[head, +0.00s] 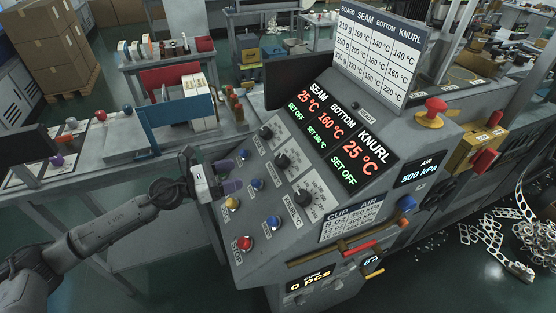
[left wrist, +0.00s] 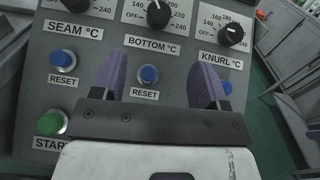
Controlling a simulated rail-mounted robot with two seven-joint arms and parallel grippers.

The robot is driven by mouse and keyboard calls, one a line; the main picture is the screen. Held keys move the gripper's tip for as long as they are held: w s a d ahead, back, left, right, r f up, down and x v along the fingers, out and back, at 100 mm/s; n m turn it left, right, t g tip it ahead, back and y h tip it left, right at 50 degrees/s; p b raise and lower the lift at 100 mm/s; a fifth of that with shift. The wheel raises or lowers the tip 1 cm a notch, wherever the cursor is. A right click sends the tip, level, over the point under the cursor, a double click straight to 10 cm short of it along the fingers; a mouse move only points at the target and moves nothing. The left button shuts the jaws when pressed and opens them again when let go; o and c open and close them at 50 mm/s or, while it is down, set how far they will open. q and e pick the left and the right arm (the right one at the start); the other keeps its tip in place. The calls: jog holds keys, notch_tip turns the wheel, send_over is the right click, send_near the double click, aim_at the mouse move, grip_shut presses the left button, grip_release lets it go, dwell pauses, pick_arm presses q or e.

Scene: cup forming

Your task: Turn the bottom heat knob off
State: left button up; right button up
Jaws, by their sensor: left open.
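The bottom heat knob (head: 283,160) is a black dial in the middle of a row of three on the sloped grey panel. It also shows in the left wrist view (left wrist: 158,14), above the BOTTOM °C label. The bottom display (head: 330,119) reads 160 °C in red, with a green set value below it. My left gripper (head: 228,177) is open and empty, with its purple fingers over the panel's left part. In the left wrist view its fingers (left wrist: 163,68) stand either side of the bottom blue reset button (left wrist: 148,75), below the knob and apart from it.
The seam knob (head: 265,132) and knurl knob (head: 303,197) flank the bottom knob. Their displays read 25 °C and SET OFF. A green start button (left wrist: 52,122) and a red button (head: 245,243) are on the panel. A red mushroom button (head: 436,105) stands at the right.

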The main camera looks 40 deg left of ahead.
aim_at(278, 160)
pick_arm(q)
jog(key=p+x, duration=0.2)
jog(key=x, duration=0.9)
jog(key=shift+w+r, duration=0.15)
jog(key=shift+x, duration=1.2)
